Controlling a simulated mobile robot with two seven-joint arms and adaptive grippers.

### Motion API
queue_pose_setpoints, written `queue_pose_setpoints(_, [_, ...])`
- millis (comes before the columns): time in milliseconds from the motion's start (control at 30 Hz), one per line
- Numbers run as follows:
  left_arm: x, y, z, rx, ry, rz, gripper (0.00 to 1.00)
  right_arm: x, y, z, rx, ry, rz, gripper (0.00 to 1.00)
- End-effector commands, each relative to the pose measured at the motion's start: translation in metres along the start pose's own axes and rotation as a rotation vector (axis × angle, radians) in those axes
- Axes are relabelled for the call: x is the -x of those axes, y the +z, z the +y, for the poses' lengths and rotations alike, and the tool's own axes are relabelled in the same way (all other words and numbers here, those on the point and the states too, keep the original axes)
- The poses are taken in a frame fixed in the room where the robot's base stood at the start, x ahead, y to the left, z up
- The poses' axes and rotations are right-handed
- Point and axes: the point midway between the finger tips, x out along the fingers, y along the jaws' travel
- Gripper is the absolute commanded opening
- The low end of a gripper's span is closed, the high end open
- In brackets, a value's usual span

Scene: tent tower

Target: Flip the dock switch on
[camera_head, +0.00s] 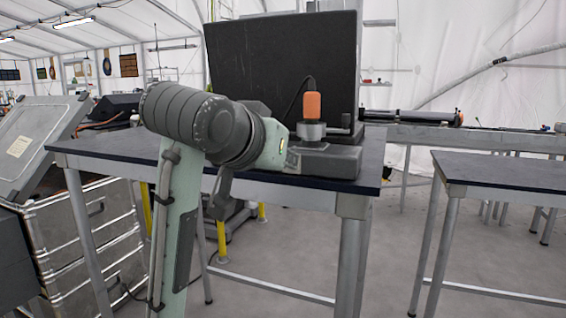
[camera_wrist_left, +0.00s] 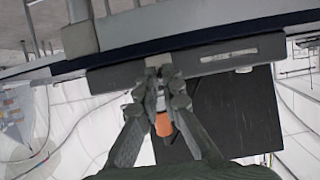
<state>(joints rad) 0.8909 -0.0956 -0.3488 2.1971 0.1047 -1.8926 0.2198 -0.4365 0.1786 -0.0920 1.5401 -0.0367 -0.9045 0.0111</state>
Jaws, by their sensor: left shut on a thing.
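The dock (camera_head: 330,160), a low dark grey box, sits on the right part of the dark-topped table; in the left wrist view the dock (camera_wrist_left: 110,79) is a long bar seen upside down. An orange-topped device (camera_head: 312,106) with a grey lower body stands upright at the dock; it also shows in the left wrist view (camera_wrist_left: 163,124). My left gripper (camera_wrist_left: 162,76) is shut on its grey body. In the head view my own wrist hides most of the fingers. A small lever-like part (camera_head: 346,123) is at the dock's right; whether it is the switch is unclear. My right gripper is not in view.
A large black panel (camera_head: 280,60) stands right behind the dock, with a black cable near the orange top. The table (camera_head: 110,143) has bare room at the left. Another table (camera_head: 500,170) stands to the right across a gap. Metal cases are at the left.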

Motion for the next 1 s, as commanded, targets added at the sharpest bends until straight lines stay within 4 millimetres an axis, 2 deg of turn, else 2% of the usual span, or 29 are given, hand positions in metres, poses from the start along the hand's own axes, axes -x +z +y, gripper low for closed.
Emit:
queue_pose_setpoints(500, [-0.0003,-0.001,0.0003,0.001,0.001,-0.023,0.0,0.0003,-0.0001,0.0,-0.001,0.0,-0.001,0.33])
queue_pose_setpoints(533, [-0.0003,-0.001,0.0003,0.001,0.001,-0.023,0.07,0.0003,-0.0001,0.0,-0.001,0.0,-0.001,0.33])
queue_pose_setpoints(700, [-0.0003,-0.001,0.0001,0.001,0.0,-0.023,0.27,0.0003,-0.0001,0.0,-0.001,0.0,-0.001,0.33])
queue_pose_setpoints(1000, [0.0003,-0.0025,0.0,0.001,0.0,-0.022,0.27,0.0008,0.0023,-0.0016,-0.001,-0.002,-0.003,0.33])
